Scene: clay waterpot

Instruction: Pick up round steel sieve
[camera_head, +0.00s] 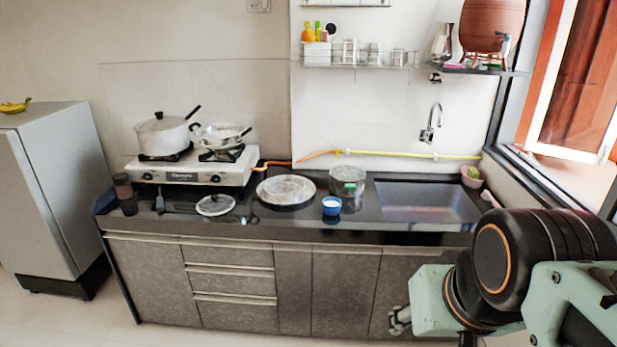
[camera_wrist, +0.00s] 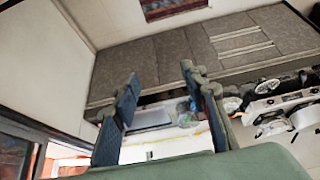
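A wide, shallow round metal piece (camera_head: 285,190), which looks like the steel sieve, lies flat on the black counter between the stove and a pot. Its mesh is too small to make out. A smaller round lid-like piece (camera_head: 215,205) lies to its left. In the wrist view, which is upside down, a pale round piece (camera_wrist: 232,104) shows just right of the fingers; I cannot tell which piece it is. My gripper (camera_wrist: 160,78) is open and empty, its two fingers apart. In the head view it (camera_head: 399,321) is low at the right, in front of the cabinets, well away from the round pieces.
A steel pot (camera_head: 347,181) and a blue cup (camera_head: 332,206) stand right of the wide round piece. The stove (camera_head: 190,168) with two pans is at the left. The sink (camera_head: 427,199) is at the right. The cabinets (camera_head: 345,290) drop below the counter edge.

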